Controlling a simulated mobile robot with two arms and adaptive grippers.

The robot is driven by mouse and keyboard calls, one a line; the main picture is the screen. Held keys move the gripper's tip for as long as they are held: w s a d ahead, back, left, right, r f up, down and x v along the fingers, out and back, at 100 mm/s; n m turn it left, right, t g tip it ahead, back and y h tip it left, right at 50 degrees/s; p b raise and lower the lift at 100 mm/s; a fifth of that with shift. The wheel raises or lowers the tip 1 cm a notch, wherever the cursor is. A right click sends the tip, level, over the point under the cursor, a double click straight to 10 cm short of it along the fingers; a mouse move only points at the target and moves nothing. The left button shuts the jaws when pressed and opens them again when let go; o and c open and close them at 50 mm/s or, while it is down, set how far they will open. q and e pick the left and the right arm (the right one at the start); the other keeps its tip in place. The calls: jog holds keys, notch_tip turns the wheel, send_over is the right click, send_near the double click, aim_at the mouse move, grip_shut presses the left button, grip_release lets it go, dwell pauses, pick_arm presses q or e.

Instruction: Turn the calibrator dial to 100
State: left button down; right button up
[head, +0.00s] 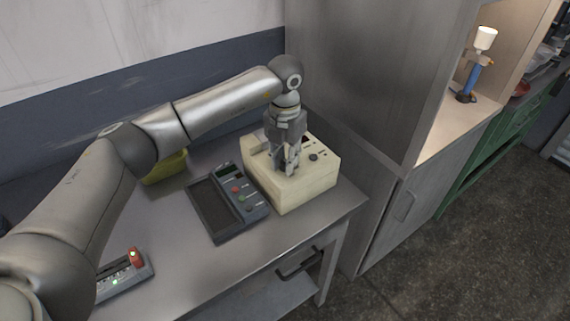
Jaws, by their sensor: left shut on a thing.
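The calibrator looks to be the cream box (308,190) at the right end of the metal table. Its top carries a small dark knob (314,156) and some dark slots. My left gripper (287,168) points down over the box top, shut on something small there. The gripper hides what it holds, which may be the dial. I cannot read any dial number. My right gripper is not in view.
A dark device with buttons (228,200) lies just left of the box. A yellow container (166,167) and a power strip-like device (124,274) are farther left. A grey cabinet (372,90) stands close on the right. Bare table (185,262) shows in front.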

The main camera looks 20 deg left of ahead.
pick_arm(q)
jog(key=m+b, duration=0.3)
jog(key=m, duration=0.1)
jog(key=shift+f+m, duration=0.1)
jog(key=shift+m, duration=0.2)
jog(key=shift+m+b, duration=1.15)
jog(key=shift+m, duration=0.65)
jog(key=shift+r, duration=0.2)
jog(key=c, duration=1.2)
grip_release()
notch_tip(320, 180, up, 12)
